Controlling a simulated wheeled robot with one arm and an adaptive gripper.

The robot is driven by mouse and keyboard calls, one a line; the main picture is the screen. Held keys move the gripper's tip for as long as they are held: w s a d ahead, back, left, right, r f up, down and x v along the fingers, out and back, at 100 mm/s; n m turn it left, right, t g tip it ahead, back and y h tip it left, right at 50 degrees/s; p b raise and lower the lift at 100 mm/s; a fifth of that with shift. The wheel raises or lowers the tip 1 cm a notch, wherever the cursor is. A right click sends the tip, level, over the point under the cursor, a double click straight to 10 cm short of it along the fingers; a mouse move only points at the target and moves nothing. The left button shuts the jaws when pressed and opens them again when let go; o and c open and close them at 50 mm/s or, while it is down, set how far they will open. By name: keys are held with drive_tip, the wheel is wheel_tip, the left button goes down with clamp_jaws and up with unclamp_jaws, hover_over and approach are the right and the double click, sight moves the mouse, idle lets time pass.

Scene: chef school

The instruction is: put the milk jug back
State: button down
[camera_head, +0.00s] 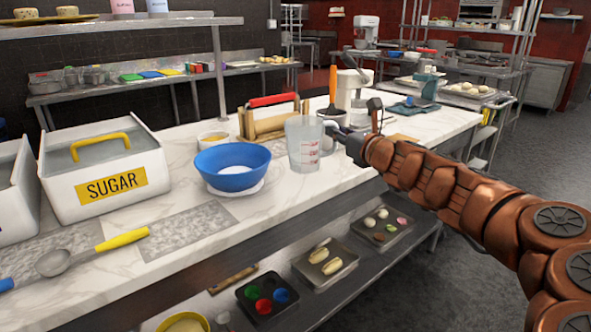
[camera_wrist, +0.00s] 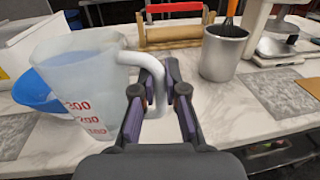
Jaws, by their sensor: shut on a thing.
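The milk jug (camera_head: 303,145) is a translucent measuring jug with red markings, upright at the marble counter (camera_head: 215,276). I cannot tell whether its base touches the top. It fills the left of the wrist view (camera_wrist: 78,92), its white handle (camera_wrist: 130,58) reaching right between my fingers. My gripper (camera_head: 343,133) is at the jug's right side, shut on the handle; its two dark fingers (camera_wrist: 161,80) flank it in the wrist view.
A blue bowl (camera_head: 232,168) stands close left of the jug. A rolling pin holder (camera_head: 268,122) is behind it. A metal canister (camera_wrist: 224,52) stands right of the jug. The sugar bin (camera_head: 102,172) is farther left. Bare marble lies in front.

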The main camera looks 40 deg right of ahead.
drive_tip(key=shift+w+f, duration=0.3)
drive_tip(key=shift+f, duration=0.2)
drive_tip(key=shift+w+d+f+b, duration=0.4)
drive_tip(key=shift+w+d+f, duration=0.4)
drive_tip(key=shift+w+d, duration=1.1)
drive_tip(key=shift+w+d+f+b, duration=0.4)
drive_tip(key=shift+w+d+f, duration=0.45)
drive_tip(key=shift+w+d, duration=1)
drive_tip(key=shift+w+d+f+b, duration=0.4)
drive_tip(key=shift+w+d+f, duration=0.7)
drive_tip(key=shift+w, duration=1.3)
drive_tip(key=shift+d+r, duration=0.2)
drive_tip(key=shift+d, duration=0.05)
drive_tip(key=c, duration=1.2)
unclamp_jaws()
